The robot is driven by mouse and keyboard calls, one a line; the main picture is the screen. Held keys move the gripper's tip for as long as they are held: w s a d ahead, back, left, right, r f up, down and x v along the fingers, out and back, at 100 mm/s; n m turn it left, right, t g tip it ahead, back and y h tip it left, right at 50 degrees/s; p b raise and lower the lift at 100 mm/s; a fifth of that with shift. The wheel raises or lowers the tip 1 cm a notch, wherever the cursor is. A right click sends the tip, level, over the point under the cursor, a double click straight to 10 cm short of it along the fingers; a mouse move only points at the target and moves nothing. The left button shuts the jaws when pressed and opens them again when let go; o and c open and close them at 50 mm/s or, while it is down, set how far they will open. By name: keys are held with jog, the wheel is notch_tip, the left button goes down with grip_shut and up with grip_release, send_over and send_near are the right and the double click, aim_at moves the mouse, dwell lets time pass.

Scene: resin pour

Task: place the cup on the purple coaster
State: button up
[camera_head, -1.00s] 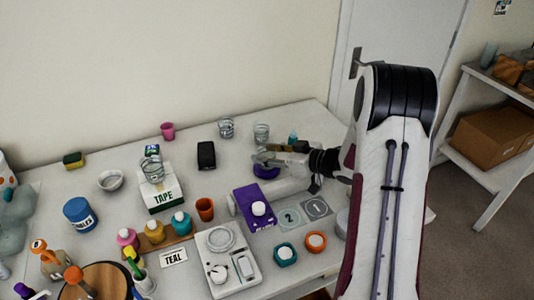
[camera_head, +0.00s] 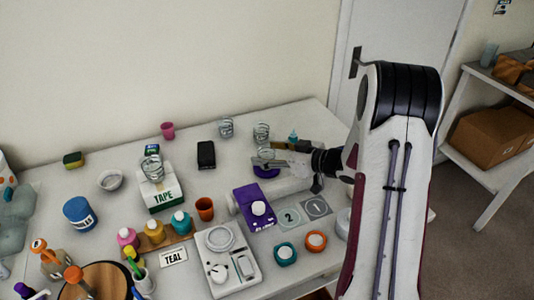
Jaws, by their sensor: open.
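My gripper (camera_head: 258,162) reaches in from the right, low over the far right part of the table, with its jaws open. A round purple piece (camera_head: 266,173), which looks like the purple coaster, lies just below the fingers and is partly hidden by them. A clear ribbed cup (camera_head: 262,131) stands upright just behind the gripper; its lower part is close to the fingers, and I cannot tell whether they touch. Another clear cup (camera_head: 226,128) stands farther left, and a third clear vessel (camera_head: 152,168) sits on the tape box.
A purple box (camera_head: 250,203), numbered grey mats (camera_head: 289,217) and a white device (camera_head: 228,265) lie in front. A black item (camera_head: 206,154), pink cup (camera_head: 168,130) and orange-brown cup (camera_head: 205,208) stand left. Bare table lies between the black item and the purple box.

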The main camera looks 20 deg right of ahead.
jog(key=v, duration=1.1)
jog(key=shift+s, duration=0.1)
jog(key=shift+r, duration=0.1)
dwell(0.4)
jog(key=w+d+r+m+h, duration=0.2)
jog(key=w+r+h, duration=0.1)
jog(key=r+h, duration=0.5)
jog(key=s+a+r+m+g+h, duration=0.1)
jog(key=s+a+r+m+h, duration=0.15)
jog(key=s+r, duration=0.4)
jog(key=s+a+f+g+y, duration=0.1)
jog(key=s+a+g, duration=0.1)
jog(key=s+a, duration=0.6)
jog(key=s+a+f+m+g+y, duration=0.1)
jog(key=s+a+f+g+y, duration=0.1)
jog(key=s+a, duration=0.7)
jog(key=s+g, duration=0.1)
jog(key=s, duration=0.6)
jog(key=shift+s+a+f+g, duration=0.15)
jog(key=shift+s+a+g, duration=0.05)
jog(key=shift+a+g, duration=0.15)
